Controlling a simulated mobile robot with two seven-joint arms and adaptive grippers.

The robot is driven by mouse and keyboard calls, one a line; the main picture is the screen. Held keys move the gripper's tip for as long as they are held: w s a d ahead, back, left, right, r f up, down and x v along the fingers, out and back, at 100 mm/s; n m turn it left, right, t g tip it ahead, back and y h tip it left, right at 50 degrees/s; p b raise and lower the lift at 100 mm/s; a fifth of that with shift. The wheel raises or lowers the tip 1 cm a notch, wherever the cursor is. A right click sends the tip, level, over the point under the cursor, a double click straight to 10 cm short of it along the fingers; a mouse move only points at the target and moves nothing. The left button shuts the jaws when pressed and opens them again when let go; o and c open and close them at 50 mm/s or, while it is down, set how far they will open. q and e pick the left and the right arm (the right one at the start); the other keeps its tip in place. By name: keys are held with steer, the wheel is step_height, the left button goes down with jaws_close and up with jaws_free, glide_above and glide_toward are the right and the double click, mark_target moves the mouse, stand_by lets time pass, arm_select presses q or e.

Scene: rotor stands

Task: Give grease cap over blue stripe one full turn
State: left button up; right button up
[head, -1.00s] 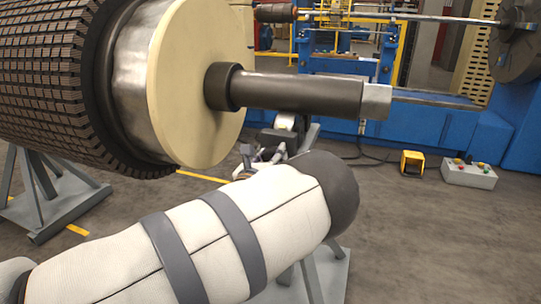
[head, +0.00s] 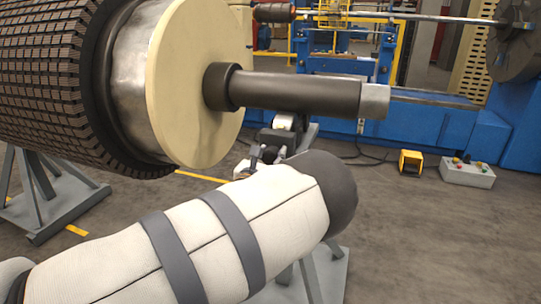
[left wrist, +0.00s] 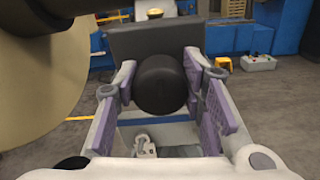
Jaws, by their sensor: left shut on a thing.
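The grease cap (left wrist: 162,86) is a dark round knob in the middle of the left wrist view. My left gripper (left wrist: 160,77) has its purple-padded fingers on either side of the cap and is shut on it. A bluish stripe (left wrist: 158,121) shows just below the cap on a pale surface. In the head view, my left gripper (head: 262,160) is small and mostly hidden behind my forearm, below the rotor shaft (head: 290,91). The cap cannot be made out there. My right gripper is not in view.
The large rotor (head: 60,80) with its cream disc (head: 190,110) fills the upper left, close above my left arm. A grey stand (head: 65,205) is under it. A yellow pedal (head: 411,162) and a button box (head: 467,172) are on the floor at right. The floor front right is clear.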

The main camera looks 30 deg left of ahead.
arm_select(q)
steer(key=o, duration=1.1)
steer(key=shift+o, duration=0.2)
steer(key=v, duration=1.2)
